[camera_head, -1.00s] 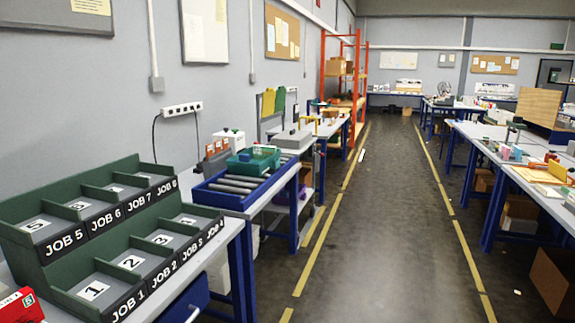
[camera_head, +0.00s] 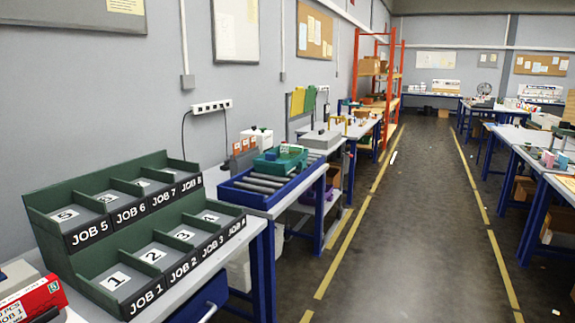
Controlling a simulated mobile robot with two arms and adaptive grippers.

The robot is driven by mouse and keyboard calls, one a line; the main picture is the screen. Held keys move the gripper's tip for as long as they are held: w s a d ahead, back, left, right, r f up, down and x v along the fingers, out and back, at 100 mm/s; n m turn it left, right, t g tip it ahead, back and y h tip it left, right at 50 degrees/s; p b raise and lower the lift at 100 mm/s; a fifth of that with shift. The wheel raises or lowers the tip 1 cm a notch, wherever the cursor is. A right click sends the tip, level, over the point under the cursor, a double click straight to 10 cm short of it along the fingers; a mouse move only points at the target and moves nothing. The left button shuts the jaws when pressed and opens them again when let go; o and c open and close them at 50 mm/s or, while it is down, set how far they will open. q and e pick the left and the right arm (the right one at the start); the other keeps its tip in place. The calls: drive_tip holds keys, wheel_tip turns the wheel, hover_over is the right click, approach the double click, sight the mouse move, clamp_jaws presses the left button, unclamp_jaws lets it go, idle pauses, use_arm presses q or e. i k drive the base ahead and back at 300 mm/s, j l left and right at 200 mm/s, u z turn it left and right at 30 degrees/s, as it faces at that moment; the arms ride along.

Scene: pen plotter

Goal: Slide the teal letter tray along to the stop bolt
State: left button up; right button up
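The teal letter tray (camera_head: 268,166) sits on a roller track with blue side rails (camera_head: 262,203), at the far part of the rollers near the wall. Small green and pale items lie in or on the tray, too small to tell. Bare grey rollers (camera_head: 250,185) show on the near side of it. I cannot make out the stop bolt. Neither of my grippers is in view.
A dark green sorter (camera_head: 50,208) with numbered JOB compartments stands on the near bench at left. A red box (camera_head: 35,300) is at the lower left. An open aisle (camera_head: 400,240) with yellow floor lines runs ahead, with blue-legged benches (camera_head: 540,190) at right.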

sight(277, 169)
drive_tip(key=i+l+z, duration=0.2)
drive_tip(key=i, duration=0.25)
drive_tip(key=i+z, duration=0.2)
drive_tip(key=i, duration=0.2)
drive_tip(key=i+l+z, duration=0.1)
drive_tip(key=i, duration=0.9)
drive_tip(key=i+l, duration=0.1)
drive_tip(key=i, duration=0.9)
drive_tip(key=i+l+u, duration=0.1)
drive_tip(key=i+u, duration=0.35)
drive_tip(key=i+l+u, duration=0.7)
drive_tip(key=u, duration=0.15)
drive_tip(key=i+l+u, duration=0.55)
drive_tip(key=l+u, duration=0.3)
drive_tip(key=l, duration=0.25)
drive_tip(key=i+l+u, duration=0.1)
drive_tip(key=l+u, duration=0.35)
drive_tip(key=l, duration=0.15)
drive_tip(key=l+u, duration=0.1)
drive_tip(key=u, duration=0.6)
